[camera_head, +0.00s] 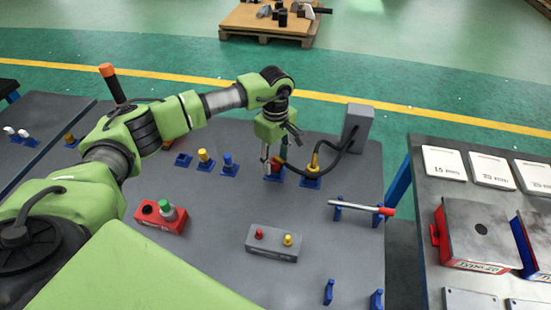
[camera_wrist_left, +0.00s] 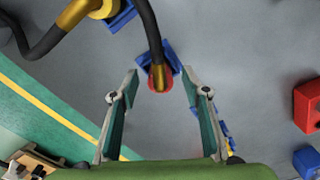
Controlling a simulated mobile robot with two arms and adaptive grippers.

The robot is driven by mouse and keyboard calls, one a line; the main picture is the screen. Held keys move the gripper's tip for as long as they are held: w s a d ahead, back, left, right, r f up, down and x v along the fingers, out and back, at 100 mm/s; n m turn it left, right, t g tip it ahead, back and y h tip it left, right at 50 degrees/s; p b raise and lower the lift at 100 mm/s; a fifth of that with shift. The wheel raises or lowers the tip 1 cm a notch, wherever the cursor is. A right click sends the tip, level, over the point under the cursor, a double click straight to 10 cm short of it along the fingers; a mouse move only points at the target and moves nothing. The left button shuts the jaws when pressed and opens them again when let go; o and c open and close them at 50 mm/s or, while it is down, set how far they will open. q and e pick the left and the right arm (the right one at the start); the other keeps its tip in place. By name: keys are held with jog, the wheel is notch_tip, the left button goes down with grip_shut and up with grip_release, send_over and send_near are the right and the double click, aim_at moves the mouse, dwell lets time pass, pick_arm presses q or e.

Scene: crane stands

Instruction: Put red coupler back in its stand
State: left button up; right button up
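The red coupler (camera_wrist_left: 158,79) has a black cable running from its end. It sits at its blue stand (camera_wrist_left: 171,50), upright as far as I can tell. It shows partly behind my fingers in the head view (camera_head: 279,161), with the blue stand (camera_head: 274,178) below. My left gripper (camera_head: 275,164) points down over it. In the left wrist view my left gripper (camera_wrist_left: 160,80) is open, with one finger on each side of the coupler and visible gaps. How deep the coupler sits in the stand is hidden. My right gripper is not in view.
A yellow coupler (camera_head: 313,164) stands close by on the right, cabled to a grey box (camera_head: 356,128). Blue stands with yellow (camera_head: 204,155) and blue (camera_head: 228,160) pieces are to the left. A button box (camera_head: 272,252) is in front. The table between is clear.

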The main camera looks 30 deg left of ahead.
pick_arm(q)
jog(key=shift+r, duration=0.1)
dwell(0.3)
jog(key=shift+r+p, duration=1.35)
jog(key=shift+r, duration=1.05)
notch_tip(320, 180, up, 12)
jog(key=shift+s, duration=0.1)
